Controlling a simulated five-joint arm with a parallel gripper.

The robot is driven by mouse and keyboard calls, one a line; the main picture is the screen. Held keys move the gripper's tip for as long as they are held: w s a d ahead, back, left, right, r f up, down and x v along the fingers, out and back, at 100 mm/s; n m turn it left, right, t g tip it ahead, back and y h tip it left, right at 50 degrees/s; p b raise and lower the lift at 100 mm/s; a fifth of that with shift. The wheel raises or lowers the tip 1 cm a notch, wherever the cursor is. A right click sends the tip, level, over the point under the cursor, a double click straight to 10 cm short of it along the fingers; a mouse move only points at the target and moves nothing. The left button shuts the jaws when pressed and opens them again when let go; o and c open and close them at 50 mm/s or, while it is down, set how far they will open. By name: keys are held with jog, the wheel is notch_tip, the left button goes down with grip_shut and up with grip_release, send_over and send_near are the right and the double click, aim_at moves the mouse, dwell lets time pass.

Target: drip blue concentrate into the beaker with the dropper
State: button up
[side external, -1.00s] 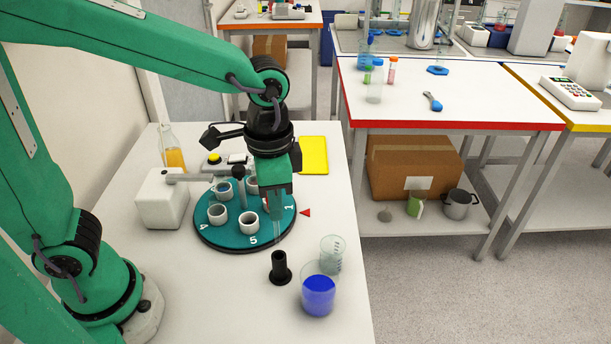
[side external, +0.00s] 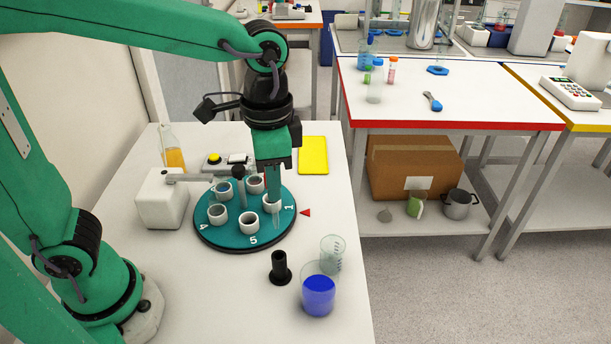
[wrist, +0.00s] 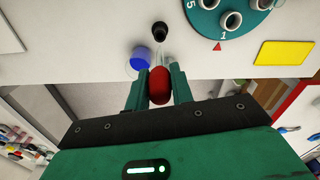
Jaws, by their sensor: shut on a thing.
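My gripper (side external: 273,195) is shut on the dropper, whose red bulb (wrist: 159,87) sits between the fingers in the wrist view. The dropper's pale tip (side external: 277,222) points down in front of the turntable's right part in the side view; I cannot tell its exact height. A beaker with blue liquid (side external: 318,294) stands near the table's front right edge; it also shows left of the bulb in the wrist view (wrist: 140,60). A clear, marked beaker (side external: 333,250) stands just behind it and looks empty. Whether the dropper holds liquid is too small to tell.
A teal turntable (side external: 225,240) with several white cups and numbers lies behind the beakers. A black holder (side external: 280,268) stands left of the blue beaker. A white box (side external: 161,199), an orange-filled flask (side external: 174,158) and a yellow pad (side external: 313,155) surround the turntable.

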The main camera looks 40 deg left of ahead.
jog(key=shift+r, duration=1.95)
jog(key=shift+d+f, duration=0.1)
jog(key=w+d+f+n, duration=0.1)
jog(key=d+f+n, duration=0.3)
jog(key=d, duration=0.5)
jog(key=shift+d+f+n, duration=0.2)
jog(key=shift+n, duration=0.8)
jog(key=shift+f, duration=0.15)
jog(key=shift+f, duration=6.2)
jog(key=shift+c, duration=0.2)
